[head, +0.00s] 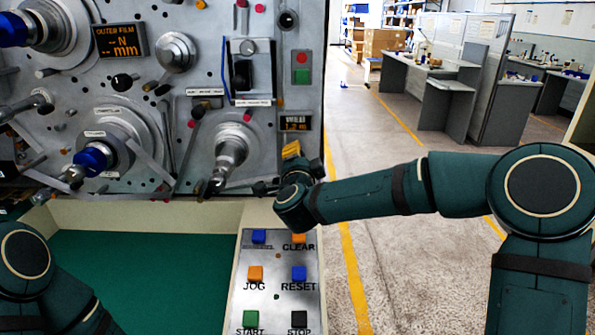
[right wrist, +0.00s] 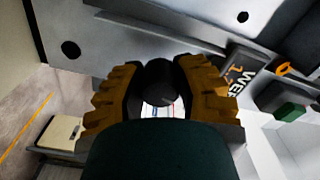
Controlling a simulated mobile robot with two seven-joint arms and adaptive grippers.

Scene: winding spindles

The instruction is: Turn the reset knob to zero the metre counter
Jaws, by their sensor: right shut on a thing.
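The metre counter (head: 296,123) is a small dark display with amber text on the right edge of the machine panel. It also shows in the right wrist view (right wrist: 238,76), tilted, with only part of its digits readable. My right gripper (head: 291,150) is at the panel just below the counter, its yellow fingers showing. In the right wrist view its two ridged fingers (right wrist: 158,88) are shut around the round black reset knob (right wrist: 158,78), one on each side. The knob is hidden by the gripper in the head view. My left gripper is outside the picture; only its arm shows.
A button console (head: 265,287) with JOG, RESET, START and STOP buttons lies below my right gripper. Spindles (head: 232,145) and rollers stick out of the panel to its left. A green surface (head: 140,275) lies lower left. Open floor and grey desks are at right.

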